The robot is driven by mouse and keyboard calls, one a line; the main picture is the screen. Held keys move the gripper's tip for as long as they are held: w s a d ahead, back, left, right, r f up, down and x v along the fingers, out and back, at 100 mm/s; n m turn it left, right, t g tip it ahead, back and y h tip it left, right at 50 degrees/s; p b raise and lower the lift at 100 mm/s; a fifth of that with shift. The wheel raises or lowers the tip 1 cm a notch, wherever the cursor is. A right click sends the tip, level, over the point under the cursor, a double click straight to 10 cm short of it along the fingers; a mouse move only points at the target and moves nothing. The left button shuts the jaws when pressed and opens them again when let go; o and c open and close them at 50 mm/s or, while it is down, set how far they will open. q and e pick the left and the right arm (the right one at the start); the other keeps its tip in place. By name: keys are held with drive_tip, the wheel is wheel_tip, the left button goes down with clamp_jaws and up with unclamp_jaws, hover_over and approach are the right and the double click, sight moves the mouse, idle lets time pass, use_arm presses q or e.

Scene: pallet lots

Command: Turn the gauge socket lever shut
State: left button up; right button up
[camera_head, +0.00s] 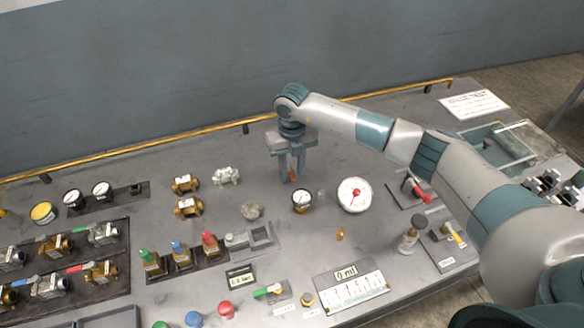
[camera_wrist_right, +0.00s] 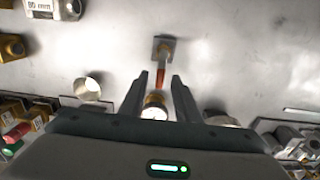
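My right gripper (camera_head: 291,178) hangs low over the middle of the bench, with its two fingers apart. A small orange-red lever (camera_head: 292,177) shows by its fingertips. In the right wrist view, the lever (camera_wrist_right: 160,78) extends from a small grey block (camera_wrist_right: 164,45) toward the gripper, and its near end is between the fingertips (camera_wrist_right: 159,82). I cannot tell whether either finger touches it. A small round gauge (camera_head: 301,201) with a white face stands just in front; it also shows between the fingers in the wrist view (camera_wrist_right: 154,106). My left gripper is out of view.
A larger white dial (camera_head: 354,195) with a red centre stands right of the small gauge. A grey disc (camera_head: 252,210) and brass fittings (camera_head: 187,206) are to the left. A red-handled valve (camera_head: 417,190) is to the right under my arm. A yellow rail (camera_head: 190,143) runs along the back.

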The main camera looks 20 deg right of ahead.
drive_tip(key=shift+c, duration=0.2)
clamp_jaws()
drive_tip(key=shift+a+m+b, duration=0.15)
drive_tip(key=shift+m+b, duration=0.15)
drive_tip(key=shift+m, duration=0.1)
drive_tip(key=m+b, duration=0.1)
drive_tip(key=a+m+b, duration=0.1)
drive_tip(key=m, duration=0.1)
drive_tip(key=shift+w+a, duration=0.1)
drive_tip(key=shift+w, duration=0.05)
drive_tip(key=m, duration=0.1)
drive_tip(key=a+m+b, duration=0.1)
drive_tip(key=m, duration=0.3)
drive_tip(key=shift+w+a+b, duration=0.15)
drive_tip(key=shift+w+b, duration=0.25)
drive_tip(key=m, duration=0.1)
drive_tip(key=w+m+b, duration=0.1)
drive_tip(key=m, duration=0.1)
drive_tip(key=a+m, duration=0.1)
drive_tip(key=m, duration=0.1)
drive_tip(key=shift+w+b, duration=0.3)
drive_tip(key=shift+w+a+r+m+b, duration=0.1)
drive_tip(key=shift+w+m, duration=0.1)
drive_tip(key=shift+m, duration=0.5)
drive_tip(key=shift+w+f+m+b, duration=0.1)
drive_tip(key=shift+w+m, duration=0.15)
drive_tip(key=shift+m, duration=0.45)
drive_tip(key=shift+w+a+r+m+b, duration=0.1)
drive_tip(key=shift+w+m, duration=0.1)
drive_tip(key=shift+m, duration=0.5)
